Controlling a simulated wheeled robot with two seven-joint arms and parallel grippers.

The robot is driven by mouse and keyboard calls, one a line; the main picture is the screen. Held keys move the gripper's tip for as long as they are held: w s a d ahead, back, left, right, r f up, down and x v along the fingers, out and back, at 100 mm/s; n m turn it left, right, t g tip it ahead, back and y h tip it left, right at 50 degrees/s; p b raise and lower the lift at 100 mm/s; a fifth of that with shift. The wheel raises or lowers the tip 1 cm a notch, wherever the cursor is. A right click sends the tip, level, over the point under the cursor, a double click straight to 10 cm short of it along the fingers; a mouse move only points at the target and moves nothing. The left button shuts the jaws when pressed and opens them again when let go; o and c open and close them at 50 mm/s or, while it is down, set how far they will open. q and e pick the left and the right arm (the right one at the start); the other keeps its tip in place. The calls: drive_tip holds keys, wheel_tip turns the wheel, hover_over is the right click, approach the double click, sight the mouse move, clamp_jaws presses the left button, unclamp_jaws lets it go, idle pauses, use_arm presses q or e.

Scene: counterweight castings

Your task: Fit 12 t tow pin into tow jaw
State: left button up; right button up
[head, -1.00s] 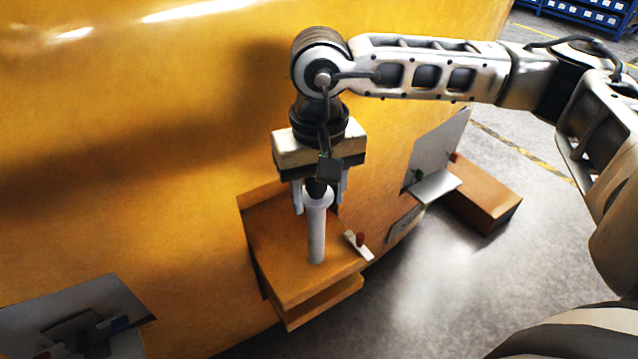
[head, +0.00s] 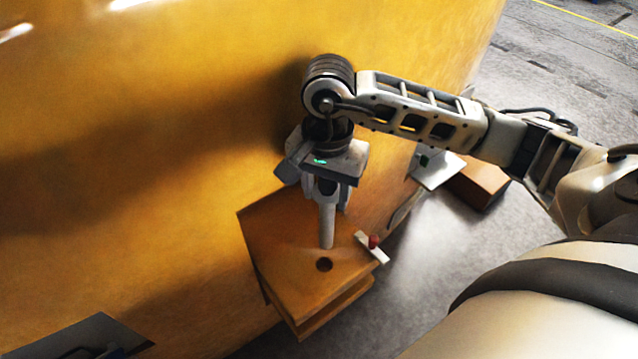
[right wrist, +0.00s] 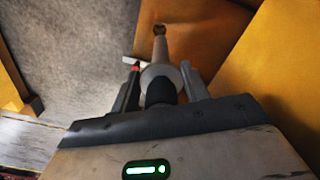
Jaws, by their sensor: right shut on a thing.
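The tow jaw (head: 290,285) is an orange-brown bracket of two plates on the big yellow casting, with a dark round hole (head: 324,264) in its upper plate. My right gripper (head: 328,200) is shut on the upper part of the light grey tow pin (head: 327,230). The pin hangs nearly upright, its lower end just short of the hole in the head view, so the hole shows clear. In the right wrist view the pin (right wrist: 160,48) points towards the hole (right wrist: 159,29); its exact gap cannot be told. My left gripper is not in view.
A white strip with a red knob (head: 373,241) sits at the jaw's right edge. The yellow casting (head: 150,140) rises close behind the gripper. A pale shelf (head: 440,172) and a brown block (head: 480,186) are to the right. A dark panel (head: 85,335) is lower left.

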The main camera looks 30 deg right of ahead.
sight(324, 214)
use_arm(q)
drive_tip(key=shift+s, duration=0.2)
use_arm(e)
drive_tip(key=shift+r, duration=0.1)
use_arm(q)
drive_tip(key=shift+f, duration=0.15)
use_arm(e)
drive_tip(key=shift+a, duration=0.1)
drive_tip(key=shift+s+a, duration=0.15)
drive_tip(key=shift+f+b, duration=0.3)
drive_tip(key=shift+b, duration=0.3)
wheel_tip(324, 214, down, 3)
drive_tip(key=b, duration=0.3)
drive_tip(key=shift+f+b, duration=0.75)
drive_tip(key=shift+b, duration=0.1)
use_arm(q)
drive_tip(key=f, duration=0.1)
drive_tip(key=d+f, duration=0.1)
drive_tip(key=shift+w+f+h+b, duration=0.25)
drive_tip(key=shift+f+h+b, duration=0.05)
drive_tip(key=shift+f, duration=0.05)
use_arm(e)
drive_tip(key=shift+f, duration=0.3)
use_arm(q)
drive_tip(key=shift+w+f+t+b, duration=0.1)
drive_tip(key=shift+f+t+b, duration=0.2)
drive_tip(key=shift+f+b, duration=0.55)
